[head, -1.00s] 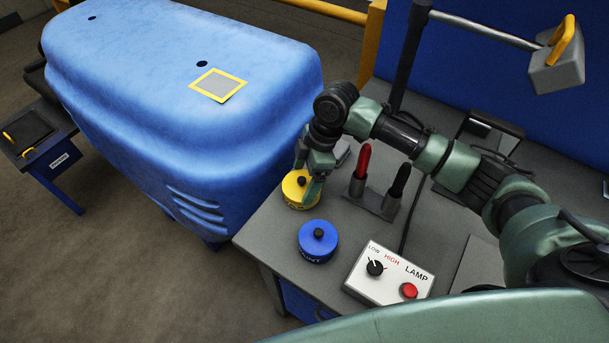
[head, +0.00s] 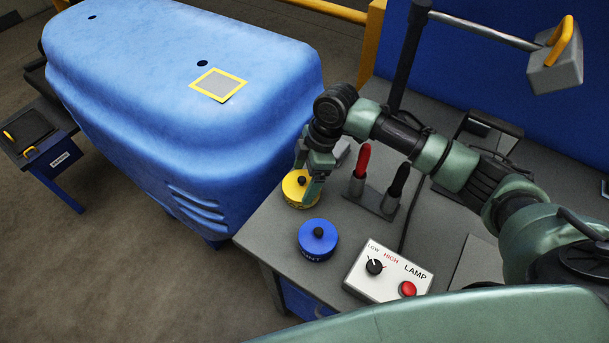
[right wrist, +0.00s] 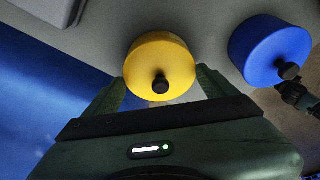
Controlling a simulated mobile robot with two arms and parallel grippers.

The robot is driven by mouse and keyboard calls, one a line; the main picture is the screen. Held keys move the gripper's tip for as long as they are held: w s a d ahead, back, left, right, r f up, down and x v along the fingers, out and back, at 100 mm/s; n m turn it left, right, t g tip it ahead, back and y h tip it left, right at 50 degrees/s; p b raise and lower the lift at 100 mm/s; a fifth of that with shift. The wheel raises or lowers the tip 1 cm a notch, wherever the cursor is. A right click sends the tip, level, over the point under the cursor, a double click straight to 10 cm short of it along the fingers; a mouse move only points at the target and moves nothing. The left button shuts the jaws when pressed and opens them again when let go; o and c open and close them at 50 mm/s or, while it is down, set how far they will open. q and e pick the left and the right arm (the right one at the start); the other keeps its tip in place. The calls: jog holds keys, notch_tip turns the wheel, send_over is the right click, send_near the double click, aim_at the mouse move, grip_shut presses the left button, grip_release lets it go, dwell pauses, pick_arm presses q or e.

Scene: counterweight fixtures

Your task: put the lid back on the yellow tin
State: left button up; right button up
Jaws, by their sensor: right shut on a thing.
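The yellow lid (head: 299,184) with its black knob is at the top of the yellow tin (head: 297,201) on the bench's near-left part. My right gripper (head: 309,180) reaches down over it and is shut on the lid. In the right wrist view the round lid (right wrist: 160,60) shows between the two fingers of my right gripper (right wrist: 162,85), knob toward the camera. I cannot tell whether the lid is fully seated, as the seam is hard to make out. My left gripper is not in view.
A blue tin (head: 318,243) with a black knob stands close in front. A lamp control box (head: 388,275) and a stand with red (head: 361,162) and black (head: 399,181) handles are to the right. A large blue housing (head: 180,95) borders the bench (head: 265,235).

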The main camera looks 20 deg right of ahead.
jog(key=shift+p, duration=0.4)
dwell(0.3)
jog(key=o, duration=1.3)
jog(key=shift+r+p, duration=3.55)
jog(key=shift+p, duration=0.25)
grip_shut()
